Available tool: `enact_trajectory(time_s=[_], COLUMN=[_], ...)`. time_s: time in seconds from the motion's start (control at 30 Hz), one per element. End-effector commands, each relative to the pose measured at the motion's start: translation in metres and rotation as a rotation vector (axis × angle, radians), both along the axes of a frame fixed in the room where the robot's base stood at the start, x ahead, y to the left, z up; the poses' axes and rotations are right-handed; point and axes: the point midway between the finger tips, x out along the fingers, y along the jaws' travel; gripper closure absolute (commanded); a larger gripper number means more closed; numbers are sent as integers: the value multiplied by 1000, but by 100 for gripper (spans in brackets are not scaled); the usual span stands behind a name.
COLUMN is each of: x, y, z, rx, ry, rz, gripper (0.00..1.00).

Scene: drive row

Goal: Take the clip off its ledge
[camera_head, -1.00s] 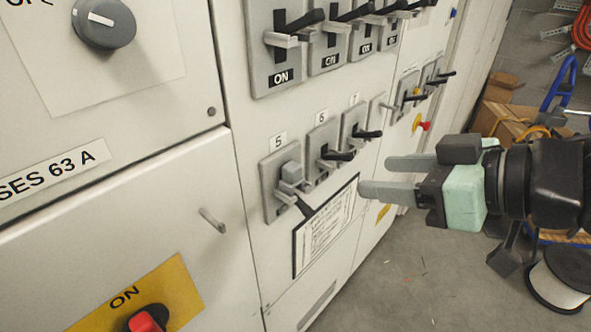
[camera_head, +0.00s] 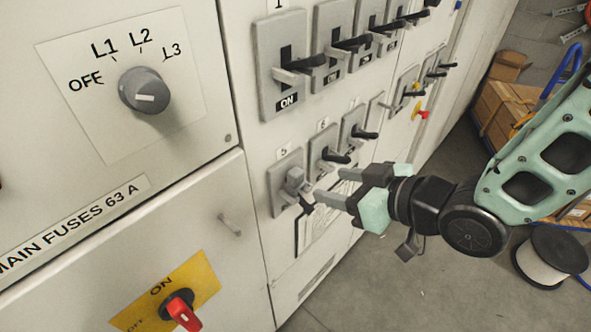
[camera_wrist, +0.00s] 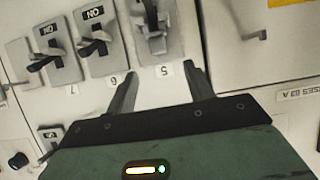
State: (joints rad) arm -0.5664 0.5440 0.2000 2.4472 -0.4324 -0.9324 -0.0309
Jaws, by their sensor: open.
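A grey block-like clip (camera_head: 295,180) sits on the small ledge of breaker 5 (camera_head: 280,168) in the head view. The breaker's black handle (camera_head: 306,207) points down and out below it. In the wrist view the clip (camera_wrist: 153,22) is at top centre, on the upside-down breaker, above the 5 label (camera_wrist: 165,70); its edges are hard to tell from the ledge. My gripper (camera_head: 332,185) is open and empty, just right of the clip in the head view and apart from it. In the wrist view its two fingers (camera_wrist: 162,80) point toward breaker 5.
Breaker 6 (camera_head: 324,150) and further breakers with protruding black handles stand close by, with another row above. A document holder (camera_head: 318,232) hangs below. A red rotary switch (camera_head: 180,310) and a door handle (camera_head: 230,225) are left.

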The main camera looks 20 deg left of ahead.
Motion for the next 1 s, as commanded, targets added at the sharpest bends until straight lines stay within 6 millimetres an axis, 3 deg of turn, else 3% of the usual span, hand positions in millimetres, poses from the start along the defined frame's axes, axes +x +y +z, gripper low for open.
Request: enact_trajectory(time_s=[0.2,1.0], x=[12,38], y=[29,82], z=[-13,-39], rx=[1,0], ry=[1,1], rz=[0,0], gripper=[47,47])
